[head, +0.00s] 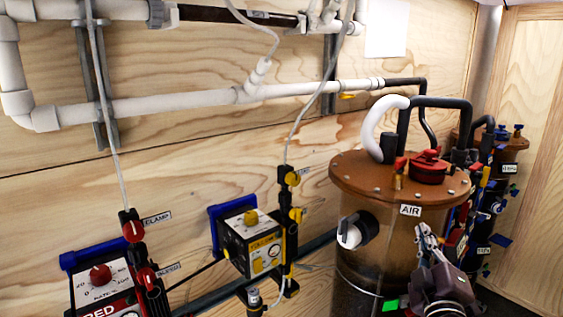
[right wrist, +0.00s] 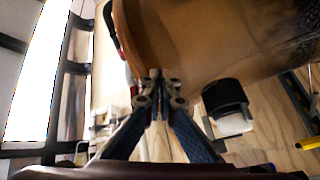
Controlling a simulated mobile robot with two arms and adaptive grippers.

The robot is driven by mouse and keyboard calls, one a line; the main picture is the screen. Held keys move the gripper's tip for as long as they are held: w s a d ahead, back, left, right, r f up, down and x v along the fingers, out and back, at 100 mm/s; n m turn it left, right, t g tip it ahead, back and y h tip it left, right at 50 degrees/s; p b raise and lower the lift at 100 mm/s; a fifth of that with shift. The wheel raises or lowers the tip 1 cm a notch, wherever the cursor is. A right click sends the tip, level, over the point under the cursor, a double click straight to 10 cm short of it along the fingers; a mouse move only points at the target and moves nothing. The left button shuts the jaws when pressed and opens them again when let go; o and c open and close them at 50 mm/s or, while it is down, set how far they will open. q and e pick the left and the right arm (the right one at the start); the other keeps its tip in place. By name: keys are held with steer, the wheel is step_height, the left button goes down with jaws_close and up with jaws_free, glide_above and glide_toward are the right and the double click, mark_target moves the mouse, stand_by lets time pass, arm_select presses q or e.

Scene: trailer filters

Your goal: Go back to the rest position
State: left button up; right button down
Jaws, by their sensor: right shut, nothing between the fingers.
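My right gripper (head: 428,240) is in front of the lower right part of the brown filter tank (head: 365,225) in the head view. In the right wrist view my right gripper (right wrist: 158,82) is shut, with its fingertips together and nothing between them. The tank (right wrist: 200,40) fills the upper part of that view, close to the fingertips; I cannot tell whether they touch it. My left gripper is not in view.
The tank has a white-and-black side valve (head: 352,232) and a red lid knob (head: 428,167). A yellow control box (head: 253,243) and a red one (head: 105,290) stand at left. White pipes (head: 190,102) run along the wooden wall. More tanks (head: 500,165) stand behind at right.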

steer(key=s+a+f+m+g+y, duration=0.1)
steer(key=s+f+m+g, duration=0.2)
steer(key=f, duration=0.5)
steer(key=s+a+f+g, duration=0.1)
steer(key=s+f+g, duration=0.1)
steer(key=s+f, duration=0.5)
steer(key=s+a+f+m+g+y, duration=0.1)
steer(key=s+f+m+g, duration=0.15)
steer(key=f, duration=0.55)
steer(key=s+a+f+m+g+y, duration=0.1)
steer(key=s+a+f+g, duration=0.25)
steer(key=s, duration=0.35)
steer(key=s+a+f+g+y, duration=0.1)
steer(key=s+a+f+g, duration=0.1)
steer(key=s+f, duration=0.45)
steer(key=s+a+f+m+g+y, duration=0.1)
steer(key=s+a+f+g, duration=0.15)
steer(key=s, duration=0.65)
step_height(320, 180, down, 25)
steer(key=s+g, duration=0.1)
steer(key=g, duration=0.1)
steer(key=s+d+f, duration=0.3)
steer(key=s+f, duration=1.4)
steer(key=shift+s+d+n+g, duration=0.2)
steer(key=shift+s+n+g, duration=0.15)
steer(key=shift+s+n, duration=0.1)
